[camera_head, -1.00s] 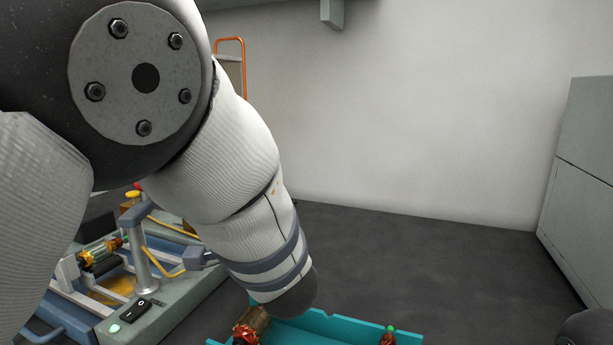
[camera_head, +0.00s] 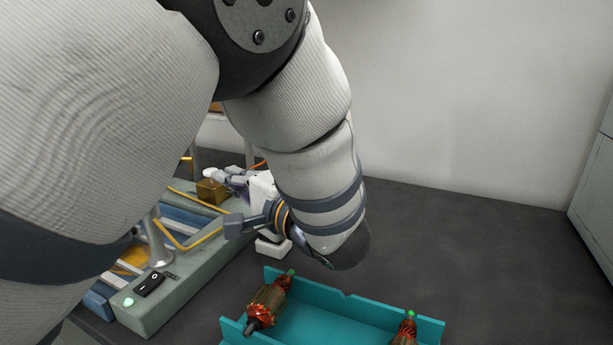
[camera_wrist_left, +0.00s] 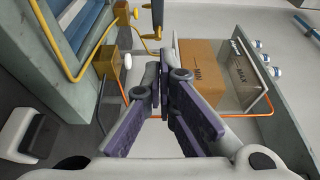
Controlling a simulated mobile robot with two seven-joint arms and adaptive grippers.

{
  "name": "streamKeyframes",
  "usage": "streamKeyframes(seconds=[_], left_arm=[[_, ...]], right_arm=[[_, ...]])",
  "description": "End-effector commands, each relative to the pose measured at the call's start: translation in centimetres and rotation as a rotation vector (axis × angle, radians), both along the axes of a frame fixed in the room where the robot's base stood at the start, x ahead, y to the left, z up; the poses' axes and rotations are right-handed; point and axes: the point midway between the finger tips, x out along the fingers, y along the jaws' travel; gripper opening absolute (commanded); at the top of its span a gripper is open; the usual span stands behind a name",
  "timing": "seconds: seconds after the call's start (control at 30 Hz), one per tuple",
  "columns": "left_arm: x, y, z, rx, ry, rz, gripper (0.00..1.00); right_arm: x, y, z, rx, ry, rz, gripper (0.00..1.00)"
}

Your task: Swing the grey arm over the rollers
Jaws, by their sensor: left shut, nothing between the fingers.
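The machine (camera_head: 185,275) is at lower left in the head view, largely behind my left arm. A grey post (camera_head: 157,242) rises from it. In the left wrist view the fingers (camera_wrist_left: 163,88) are shut and empty. Blue machine parts (camera_wrist_left: 82,22) show at upper left there; I cannot tell whether they include the rollers. My right gripper is not in view.
A teal tray (camera_head: 350,305) holding copper-wound armatures (camera_head: 268,301) is below my left forearm. A brass-coloured block (camera_head: 212,192) and yellow tubing (camera_head: 180,238) are near the gripper. In the wrist view, a brown box (camera_wrist_left: 200,78) stands beyond the fingers.

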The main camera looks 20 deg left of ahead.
Motion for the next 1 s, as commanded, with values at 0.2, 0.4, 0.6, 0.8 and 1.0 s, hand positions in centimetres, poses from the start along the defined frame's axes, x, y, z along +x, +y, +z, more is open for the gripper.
streamKeyframes(seconds=[0.2, 0.4, 0.6, 0.8, 1.0], left_arm=[[2.0, 4.4, -0.2, -0.001, 0.003, 0.003, 0.00], [1.6, 7.7, 0.3, 0.001, -0.004, 0.001, 0.00], [1.1, 9.2, 0.2, 0.001, -0.004, 0.000, 0.00], [1.1, 9.3, 0.0, 0.000, 0.000, -0.001, 0.00], [1.3, 9.3, -0.1, 0.000, 0.000, 0.002, 0.00]], right_arm=[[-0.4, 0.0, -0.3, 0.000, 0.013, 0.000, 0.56], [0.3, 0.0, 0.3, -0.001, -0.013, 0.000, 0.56], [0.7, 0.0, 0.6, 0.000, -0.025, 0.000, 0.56], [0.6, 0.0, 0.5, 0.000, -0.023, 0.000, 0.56], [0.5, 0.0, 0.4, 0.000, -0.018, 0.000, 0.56]])
